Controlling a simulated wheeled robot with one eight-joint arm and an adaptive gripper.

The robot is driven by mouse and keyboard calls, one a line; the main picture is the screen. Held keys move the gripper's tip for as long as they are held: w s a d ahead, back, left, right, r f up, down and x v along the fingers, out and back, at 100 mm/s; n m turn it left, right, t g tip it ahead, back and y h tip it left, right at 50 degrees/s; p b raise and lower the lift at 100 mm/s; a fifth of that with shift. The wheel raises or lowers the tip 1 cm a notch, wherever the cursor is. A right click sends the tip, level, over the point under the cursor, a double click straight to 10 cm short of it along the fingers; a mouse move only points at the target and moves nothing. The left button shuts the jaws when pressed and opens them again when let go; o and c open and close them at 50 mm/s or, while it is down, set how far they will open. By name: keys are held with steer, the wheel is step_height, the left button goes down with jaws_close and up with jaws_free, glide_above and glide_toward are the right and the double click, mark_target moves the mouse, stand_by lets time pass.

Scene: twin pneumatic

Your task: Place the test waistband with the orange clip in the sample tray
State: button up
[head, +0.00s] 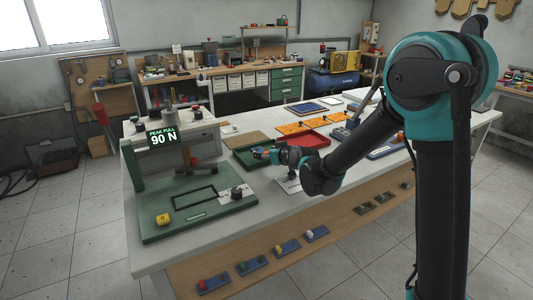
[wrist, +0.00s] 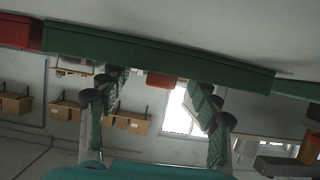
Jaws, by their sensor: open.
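My gripper (head: 264,154) is open at the green tray (head: 243,162) on the long bench. In the wrist view the two fingers of my gripper (wrist: 160,84) stand apart, with the green tray's wall (wrist: 150,56) running across behind their tips. A small orange-red piece (wrist: 162,81) shows between the fingers at the tray's edge; I cannot tell whether it is the orange clip. The waistband itself cannot be made out. A red tray (head: 318,140) lies beside the green one. Neither tray can be identified for certain as the sample tray.
A green test stand with a "90 N" display (head: 162,136) stands at the bench's left end, with a yellow block (head: 162,219) on its base. An orange perforated strip (head: 305,125) lies behind the trays. My arm blocks part of the bench's right side.

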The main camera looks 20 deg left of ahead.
steer(key=shift+r, duration=0.35)
steer(key=v, duration=1.2)
steer(key=shift+w+d+r, duration=0.1)
steer(key=shift+r, duration=0.1)
steer(key=d, duration=0.3)
steer(key=w+d+f+m+h, duration=0.1)
steer(key=d, duration=0.2)
steer(key=w+d+f+m+h, duration=0.1)
steer(key=d, duration=0.3)
steer(key=shift+w+d, duration=0.15)
steer(key=d+h, duration=0.1)
steer(key=d, duration=0.2)
steer(key=d+f+m+h, duration=0.1)
steer(key=d, duration=0.3)
steer(key=d+f+m+h, duration=0.1)
steer(key=d, duration=0.2)
steer(key=shift+d, duration=0.2)
steer(key=s+d+f+m+g+h, duration=0.1)
steer(key=s+d+f+m+h, duration=0.15)
steer(key=d, duration=0.45)
steer(key=s+d+f+m+h, duration=0.1)
steer(key=s+d+m, duration=0.1)
steer(key=s+d, duration=0.35)
steer(key=s+d+f+m+g+h, duration=0.1)
steer(key=d+f+m+h, duration=0.1)
steer(key=d, duration=0.7)
steer(key=s+f+g, duration=0.2)
steer(key=s+f, duration=0.4)
steer(key=s, duration=0.3)
steer(key=shift+s+a, duration=0.3)
